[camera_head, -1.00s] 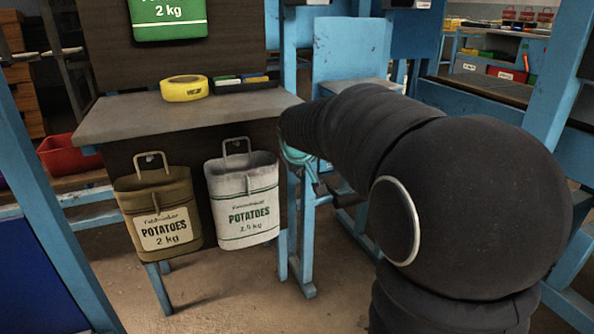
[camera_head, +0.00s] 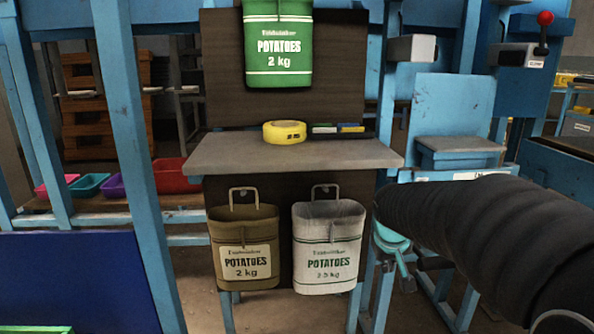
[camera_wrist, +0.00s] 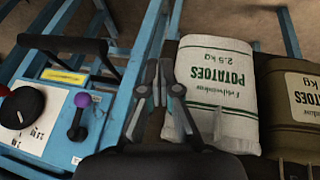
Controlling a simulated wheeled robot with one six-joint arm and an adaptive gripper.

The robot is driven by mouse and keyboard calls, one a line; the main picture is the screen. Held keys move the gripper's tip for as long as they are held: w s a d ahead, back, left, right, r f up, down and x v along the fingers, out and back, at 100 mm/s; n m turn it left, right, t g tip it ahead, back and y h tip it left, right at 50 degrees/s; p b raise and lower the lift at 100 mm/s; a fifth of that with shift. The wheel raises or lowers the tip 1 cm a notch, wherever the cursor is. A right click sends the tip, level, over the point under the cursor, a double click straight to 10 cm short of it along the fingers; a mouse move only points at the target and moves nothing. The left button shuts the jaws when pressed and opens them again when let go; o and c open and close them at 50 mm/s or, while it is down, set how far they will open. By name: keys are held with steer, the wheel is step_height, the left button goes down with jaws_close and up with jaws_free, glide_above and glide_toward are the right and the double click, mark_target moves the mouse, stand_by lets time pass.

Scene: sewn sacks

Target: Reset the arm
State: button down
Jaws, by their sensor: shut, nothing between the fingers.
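My arm crosses the right side of the head view, its dark sleeve running in from the right edge. Its far end is by a blue post, right of the white potato sack (camera_head: 328,250), with a small teal part showing below. In the wrist view my gripper (camera_wrist: 163,78) is shut and empty. Its fingers point away over the blue frame, just left of the white sack (camera_wrist: 222,75), which appears upside down. I cannot tell whether they touch anything.
A brown sack (camera_head: 243,245) hangs beside the white one below a grey shelf (camera_head: 290,155). Yellow tape (camera_head: 284,132) lies on the shelf. A green sack (camera_head: 278,45) hangs above. A panel with a purple-knobbed lever (camera_wrist: 80,112) is left of my gripper. Blue posts stand around.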

steer(key=s+a+r+p, duration=0.2)
steer(key=s+r, duration=0.1)
steer(key=s, duration=0.5)
steer(key=s+a+r+y+p, duration=0.1)
steer(key=s+a+r+p, duration=0.1)
steer(key=s, duration=0.7)
steer(key=s+a+r+m+y+p, duration=0.1)
steer(key=s+r+p, duration=0.2)
steer(key=s, duration=0.5)
steer(key=shift+s+a+r+t+p, duration=0.3)
steer(key=shift+a+r+p, duration=0.1)
steer(key=shift+r, duration=0.1)
